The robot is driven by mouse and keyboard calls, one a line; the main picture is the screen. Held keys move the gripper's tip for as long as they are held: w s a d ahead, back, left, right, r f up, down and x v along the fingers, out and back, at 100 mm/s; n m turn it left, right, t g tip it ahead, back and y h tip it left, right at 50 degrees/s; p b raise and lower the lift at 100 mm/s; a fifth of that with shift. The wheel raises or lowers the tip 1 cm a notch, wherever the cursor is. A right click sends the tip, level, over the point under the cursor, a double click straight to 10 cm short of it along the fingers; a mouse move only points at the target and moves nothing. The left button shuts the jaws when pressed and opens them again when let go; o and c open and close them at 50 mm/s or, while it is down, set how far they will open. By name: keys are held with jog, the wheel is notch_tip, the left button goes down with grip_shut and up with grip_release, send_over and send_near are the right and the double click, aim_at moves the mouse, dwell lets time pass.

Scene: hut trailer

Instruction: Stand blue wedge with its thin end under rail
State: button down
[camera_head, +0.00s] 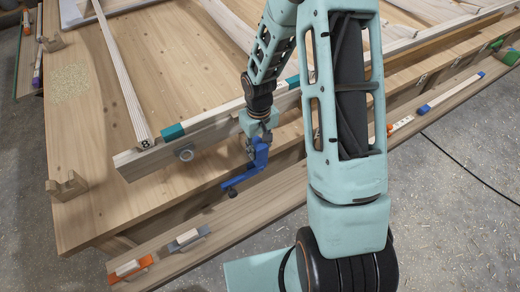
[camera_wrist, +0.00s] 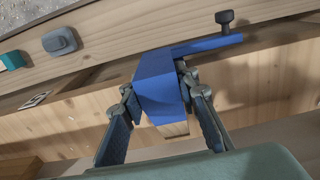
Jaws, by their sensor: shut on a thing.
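My gripper (camera_wrist: 158,98) is shut on a blue piece (camera_wrist: 158,75), with one finger on each side of it. The piece has a block-like body with a pale lower end and a bar reaching right to a black knob. I take it for the blue wedge, but its thin end is not clear. In the head view the blue piece (camera_head: 240,180) hangs below my gripper (camera_head: 252,155), in front of a wooden rail (camera_head: 220,131). I cannot tell whether the piece touches the rail.
A notched wooden block (camera_head: 68,187) stands at the bench's left edge. Orange (camera_head: 130,268) and grey (camera_head: 188,240) tools lie on the lower front ledge.

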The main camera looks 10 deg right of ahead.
jog(key=shift+f+b, duration=0.3)
jog(key=shift+b, duration=0.05)
dwell(0.4)
jog(key=c, duration=1.4)
grip_release()
jog(key=shift+r, duration=0.1)
notch_tip(320, 180, up, 12)
jog(key=shift+f, duration=0.1)
